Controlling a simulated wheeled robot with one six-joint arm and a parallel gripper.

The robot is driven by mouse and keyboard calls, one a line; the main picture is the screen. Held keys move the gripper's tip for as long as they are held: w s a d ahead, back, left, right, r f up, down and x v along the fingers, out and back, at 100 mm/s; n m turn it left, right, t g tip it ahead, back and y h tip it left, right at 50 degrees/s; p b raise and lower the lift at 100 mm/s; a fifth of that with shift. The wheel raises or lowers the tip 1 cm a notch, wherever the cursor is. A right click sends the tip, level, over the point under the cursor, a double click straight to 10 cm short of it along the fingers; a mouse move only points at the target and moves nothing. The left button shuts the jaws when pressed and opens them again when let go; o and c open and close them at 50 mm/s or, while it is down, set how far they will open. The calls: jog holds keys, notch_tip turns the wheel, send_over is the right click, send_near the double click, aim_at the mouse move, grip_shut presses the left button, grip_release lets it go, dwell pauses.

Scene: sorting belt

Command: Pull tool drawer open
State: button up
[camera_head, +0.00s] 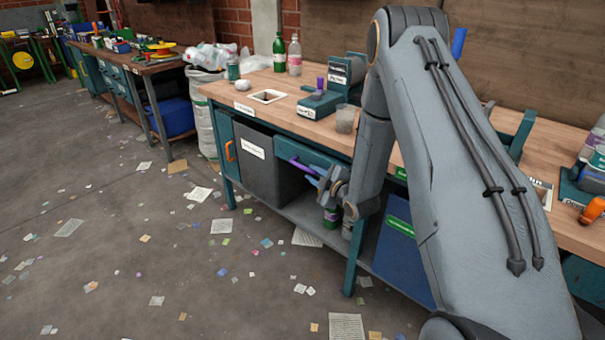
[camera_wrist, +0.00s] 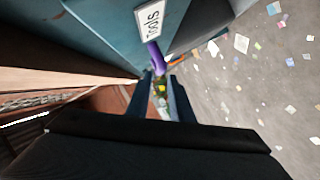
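The tool drawer (camera_head: 317,156) is a teal front under the wooden bench top. A white "Tools" label (camera_wrist: 152,20) on it shows in the wrist view. Its purple bar handle (camera_head: 302,168) sticks out from the front, and it also shows in the wrist view (camera_wrist: 155,56). The drawer looks closed, or nearly so. My gripper (camera_head: 322,183) is at the right end of the handle in the head view. In the wrist view my gripper's two fingers (camera_wrist: 160,78) are apart, with the handle's near end at their tips. I cannot tell whether they touch it.
A dark grey bin (camera_head: 268,170) stands under the bench left of the drawer. A blue bin (camera_head: 395,245) stands on the right. The bench top (camera_head: 325,131) carries bottles, a cup and small devices. The floor in front is open, with scattered paper scraps.

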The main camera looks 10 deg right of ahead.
aim_at(306, 169)
jog(key=shift+x, duration=3.95)
grip_shut()
